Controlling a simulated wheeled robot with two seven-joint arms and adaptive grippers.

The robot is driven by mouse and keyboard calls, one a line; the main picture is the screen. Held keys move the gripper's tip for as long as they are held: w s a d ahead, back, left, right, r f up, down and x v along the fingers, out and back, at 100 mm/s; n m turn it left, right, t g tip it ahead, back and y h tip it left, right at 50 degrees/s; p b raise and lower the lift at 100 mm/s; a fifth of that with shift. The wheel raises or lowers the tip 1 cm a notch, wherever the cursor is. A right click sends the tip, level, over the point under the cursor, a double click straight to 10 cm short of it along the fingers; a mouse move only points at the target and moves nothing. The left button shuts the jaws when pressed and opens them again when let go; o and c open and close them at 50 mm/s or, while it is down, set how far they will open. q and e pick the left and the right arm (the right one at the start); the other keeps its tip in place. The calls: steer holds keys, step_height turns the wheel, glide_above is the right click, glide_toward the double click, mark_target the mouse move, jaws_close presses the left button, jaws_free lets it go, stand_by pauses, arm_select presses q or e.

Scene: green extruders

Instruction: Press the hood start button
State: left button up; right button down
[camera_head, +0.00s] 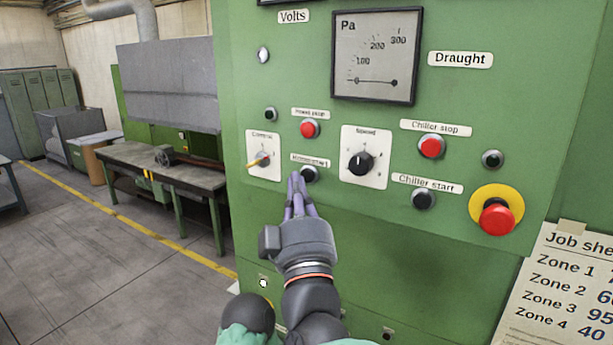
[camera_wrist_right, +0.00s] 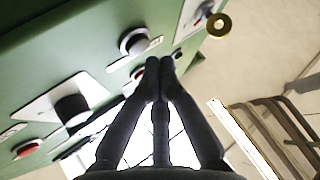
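The hood start button (camera_head: 309,174) is a small dark button on the green panel, below a label that is hard to read and partly covered by my fingers. In the right wrist view the dark button (camera_wrist_right: 135,42) appears just up and left of my fingertips. My right gripper (camera_head: 296,184) is in front of the panel, its fingertips close to the button's left side. Its fingers meet in the right wrist view (camera_wrist_right: 158,66), with nothing visible between them. I cannot tell whether they touch the panel. My left gripper is not in view.
A red button (camera_head: 309,129) sits above. A selector plate (camera_head: 262,156) is left and the speed knob (camera_head: 360,162) right. Chiller stop (camera_head: 431,147), chiller start (camera_head: 424,199) and a red emergency stop (camera_head: 497,216) are farther right. A workbench (camera_head: 150,166) stands behind left.

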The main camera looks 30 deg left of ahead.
steer(key=shift+w, duration=0.15)
stand_by(0.6)
steer(key=shift+w, duration=0.3)
steer(key=shift+w+d+b, duration=0.1)
steer(key=shift+w+b, duration=0.2)
steer(key=shift+w, duration=0.05)
stand_by(0.7)
steer(key=shift+s, duration=0.8)
steer(key=shift+s+a, duration=0.15)
steer(key=shift+s, duration=1.1)
steer(key=shift+s+a, duration=0.1)
steer(key=shift+s, duration=1.15)
